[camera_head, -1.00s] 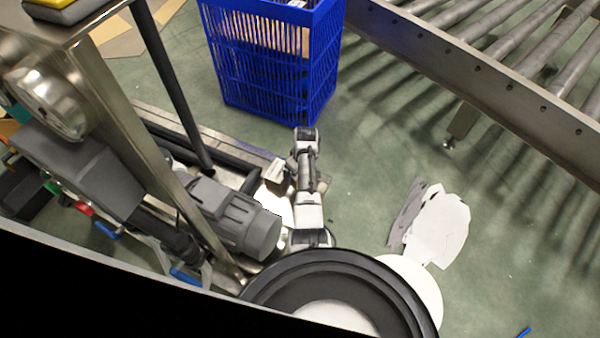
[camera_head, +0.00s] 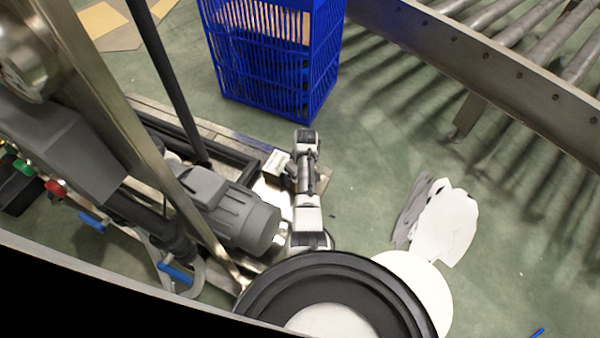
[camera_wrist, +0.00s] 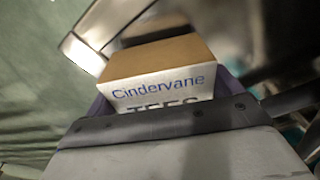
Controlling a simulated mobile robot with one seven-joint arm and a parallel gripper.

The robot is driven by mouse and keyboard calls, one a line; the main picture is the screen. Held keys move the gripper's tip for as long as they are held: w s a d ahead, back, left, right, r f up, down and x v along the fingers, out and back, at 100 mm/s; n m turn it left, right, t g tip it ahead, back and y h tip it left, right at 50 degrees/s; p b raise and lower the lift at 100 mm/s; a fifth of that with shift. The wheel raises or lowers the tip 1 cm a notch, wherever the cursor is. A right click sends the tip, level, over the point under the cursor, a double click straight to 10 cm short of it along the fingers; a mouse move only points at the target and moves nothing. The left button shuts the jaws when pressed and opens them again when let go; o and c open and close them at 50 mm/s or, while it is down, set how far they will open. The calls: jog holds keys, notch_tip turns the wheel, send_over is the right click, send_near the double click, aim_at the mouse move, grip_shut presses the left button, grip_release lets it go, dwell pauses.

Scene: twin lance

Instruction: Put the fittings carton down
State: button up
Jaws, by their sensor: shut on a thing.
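The fittings carton (camera_wrist: 160,74) shows in the wrist view with a brown top and a white front lettered "Cindervane" in blue. A second, darker line of print below is partly hidden by my gripper's dark edge. My gripper (camera_wrist: 163,97) is shut on the carton, its fingers at the carton's left and right sides. In the head view my arm (camera_head: 307,190) reaches away from my base.
A blue slatted crate (camera_head: 270,70) stands on the green floor beyond my arm. A roller conveyor (camera_head: 480,55) is at the upper right. A grey motor (camera_head: 235,215) and steel frame (camera_head: 130,120) stand close on the left. Torn white sheets (camera_head: 445,222) lie on the floor at right.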

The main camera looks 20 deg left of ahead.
jog(key=shift+f+b, duration=0.45)
jog(key=shift+f, duration=0.1)
dwell(0.4)
jog(key=o, duration=1)
jog(key=shift+r, duration=0.1)
